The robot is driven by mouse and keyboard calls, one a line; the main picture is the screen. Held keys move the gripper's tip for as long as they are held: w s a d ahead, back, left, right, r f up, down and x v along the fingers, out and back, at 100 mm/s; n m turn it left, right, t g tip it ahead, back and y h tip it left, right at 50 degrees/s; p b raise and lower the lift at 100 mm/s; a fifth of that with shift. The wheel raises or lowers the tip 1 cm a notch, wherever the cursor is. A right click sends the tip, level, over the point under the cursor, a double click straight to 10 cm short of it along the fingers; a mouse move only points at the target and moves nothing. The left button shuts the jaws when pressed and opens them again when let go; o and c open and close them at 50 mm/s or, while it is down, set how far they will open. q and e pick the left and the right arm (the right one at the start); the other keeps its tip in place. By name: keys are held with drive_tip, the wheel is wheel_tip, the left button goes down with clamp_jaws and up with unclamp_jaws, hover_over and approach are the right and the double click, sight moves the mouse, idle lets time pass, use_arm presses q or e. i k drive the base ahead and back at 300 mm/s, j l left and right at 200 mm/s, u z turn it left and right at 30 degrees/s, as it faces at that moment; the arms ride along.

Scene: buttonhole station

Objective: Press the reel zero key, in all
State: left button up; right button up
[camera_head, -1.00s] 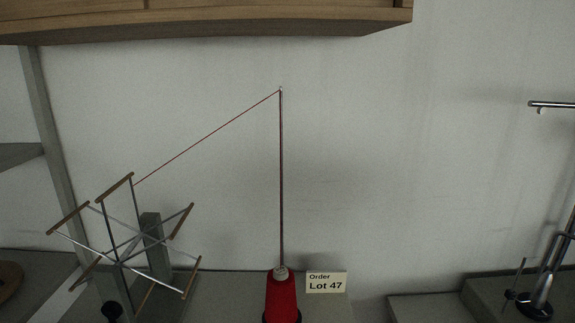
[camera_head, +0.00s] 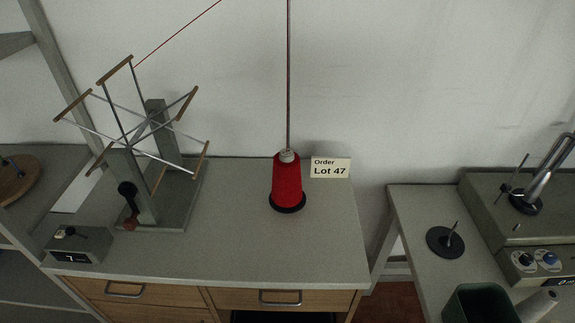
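The reel (camera_head: 130,125) is a winder with crossed metal arms and wooden end bars on a grey stand, at the left of the worktable. A small grey counter box (camera_head: 88,257) sits at the table's front left, below the reel. Its dark display (camera_head: 70,258) shows what looks like a 7. On its top are a small pale key (camera_head: 60,233) and a small dark knob or lever (camera_head: 71,231); the labels are too small to read. Neither of my grippers is in view.
A red thread cone (camera_head: 287,183) stands on the worktable (camera_head: 235,240), with an order card reading Lot 47 (camera_head: 330,168) beside it. The table's front middle is clear. A second bench at right holds a grey machine (camera_head: 535,205), a black disc (camera_head: 445,242) and a dark bin (camera_head: 482,304).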

sight(60, 235)
drive_tip(key=u, duration=1.6)
